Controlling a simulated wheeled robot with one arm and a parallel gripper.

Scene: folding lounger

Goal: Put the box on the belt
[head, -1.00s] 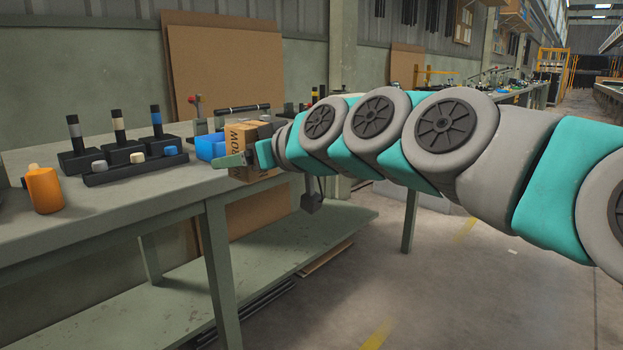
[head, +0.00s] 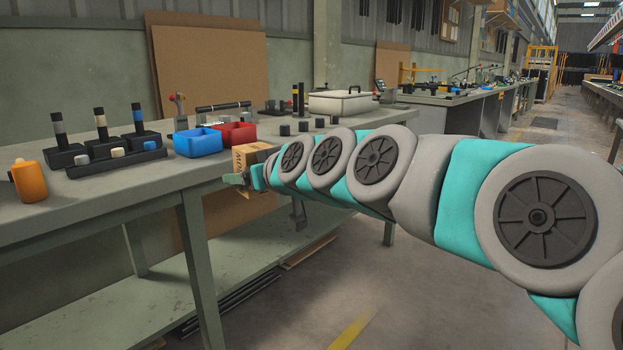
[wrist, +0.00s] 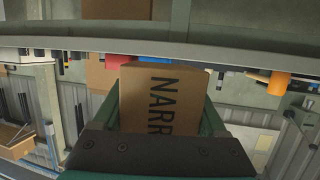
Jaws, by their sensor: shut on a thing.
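A brown cardboard box (head: 257,156) with dark lettering is at the end of my arm, beside the near edge of the workbench in the head view. My arm hides part of the box in the head view. I cannot make out a belt in these frames.
The green workbench (head: 110,205) holds a blue bin (head: 197,143), a red bin (head: 236,134), an orange bottle (head: 30,182), a white case (head: 341,102) and several black stands. A lower shelf (head: 250,255) is under it. The floor to the right is open.

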